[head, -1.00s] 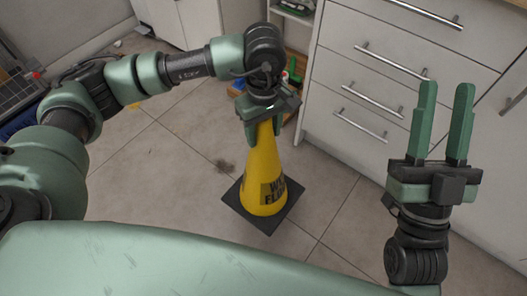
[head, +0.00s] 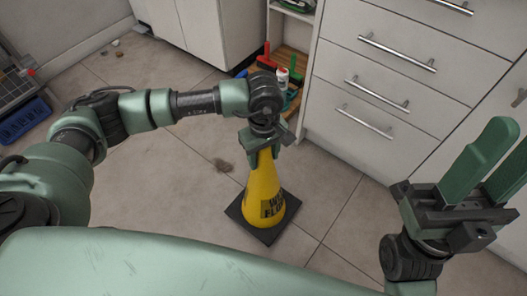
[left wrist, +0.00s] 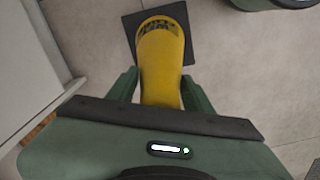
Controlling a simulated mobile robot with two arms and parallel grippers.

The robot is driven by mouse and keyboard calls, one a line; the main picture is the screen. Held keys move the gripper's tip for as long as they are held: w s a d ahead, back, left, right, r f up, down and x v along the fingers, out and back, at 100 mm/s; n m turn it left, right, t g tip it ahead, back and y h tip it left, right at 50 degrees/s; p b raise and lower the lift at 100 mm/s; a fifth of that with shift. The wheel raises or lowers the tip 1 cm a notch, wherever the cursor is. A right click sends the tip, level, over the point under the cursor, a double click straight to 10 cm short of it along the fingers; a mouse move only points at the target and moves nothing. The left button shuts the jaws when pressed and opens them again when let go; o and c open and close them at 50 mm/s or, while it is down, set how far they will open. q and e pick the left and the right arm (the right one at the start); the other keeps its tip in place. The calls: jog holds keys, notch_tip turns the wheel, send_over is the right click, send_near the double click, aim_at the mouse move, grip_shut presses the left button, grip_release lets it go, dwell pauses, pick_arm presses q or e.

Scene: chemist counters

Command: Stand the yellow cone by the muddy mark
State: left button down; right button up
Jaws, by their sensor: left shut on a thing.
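The yellow cone (head: 262,188) has dark lettering and a black square base (head: 246,216). It looks upright; I cannot tell whether its base touches the floor. My left gripper (head: 264,150) is shut on the cone's top. In the left wrist view the cone (left wrist: 160,70) is between the two green fingers, with its base at the far end. The muddy mark (head: 223,166) is a small dark smudge on the floor, just left of the cone and beyond its base. My right gripper (head: 485,165) is open and empty at the right.
White drawers (head: 385,80) stand behind and right. A low shelf (head: 291,62) holds red, green and white items. A blue crate (head: 25,120) lies at the far left. The tiled floor (head: 150,175) left of the mark is clear.

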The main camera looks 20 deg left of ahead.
aim_at(264, 184)
pick_arm(q)
notch_tip(264, 184, down, 4)
jog(key=shift+b, duration=0.55)
jog(key=c, duration=1)
grip_release()
jog(key=shift+f, duration=0.2)
jog(key=shift+c, duration=0.2)
jog(key=o, duration=0.4)
jog(key=shift+o, duration=0.2)
jog(key=shift+r, duration=0.15)
